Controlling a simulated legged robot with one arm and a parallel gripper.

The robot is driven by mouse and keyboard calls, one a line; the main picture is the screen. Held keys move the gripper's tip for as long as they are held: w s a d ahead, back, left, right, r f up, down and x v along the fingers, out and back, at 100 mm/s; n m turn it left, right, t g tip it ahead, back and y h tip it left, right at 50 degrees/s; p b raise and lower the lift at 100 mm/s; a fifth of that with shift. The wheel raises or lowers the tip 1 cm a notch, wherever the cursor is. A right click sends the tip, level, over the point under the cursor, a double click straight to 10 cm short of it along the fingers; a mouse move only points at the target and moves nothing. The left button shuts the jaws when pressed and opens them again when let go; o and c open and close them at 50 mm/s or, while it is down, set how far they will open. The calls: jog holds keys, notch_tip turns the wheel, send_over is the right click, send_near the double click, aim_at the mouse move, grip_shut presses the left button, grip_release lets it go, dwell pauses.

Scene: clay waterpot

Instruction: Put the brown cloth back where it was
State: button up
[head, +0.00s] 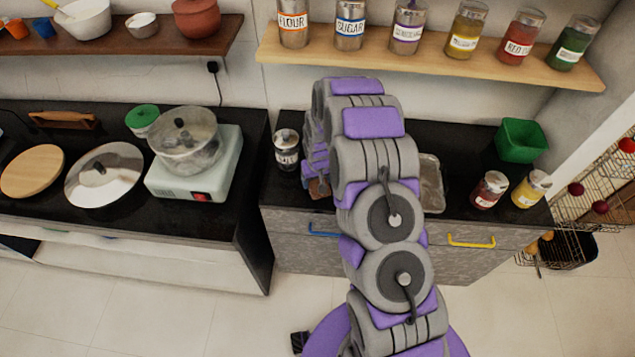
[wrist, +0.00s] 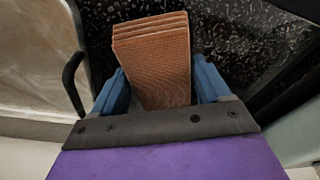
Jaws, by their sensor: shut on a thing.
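The brown cloth (wrist: 152,62) is a folded, layered, woven-looking pad. In the wrist view it sits between the two blue fingers of my gripper (wrist: 158,88), which is shut on it. Black speckled countertop shows behind and around the cloth; I cannot tell whether the cloth touches it. In the head view a small brown patch of the cloth (head: 319,188) shows below my gripper (head: 317,172), over the right counter. My arm hides much of the gripper there.
A dark-lidded jar (head: 286,150) stands close left of my gripper. A metal tray (head: 431,183) lies right of my arm. A green bin (head: 521,140), a red jar (head: 489,190) and a yellow jar (head: 530,188) stand farther right. A shelf of jars (head: 430,57) overhangs behind.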

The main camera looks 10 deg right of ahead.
jog(key=shift+f, duration=0.7)
jog(key=shift+d, duration=0.5)
jog(key=o, duration=0.7)
jog(key=shift+d, duration=0.1)
jog(key=shift+o, duration=1.4)
jog(key=shift+a, duration=0.45)
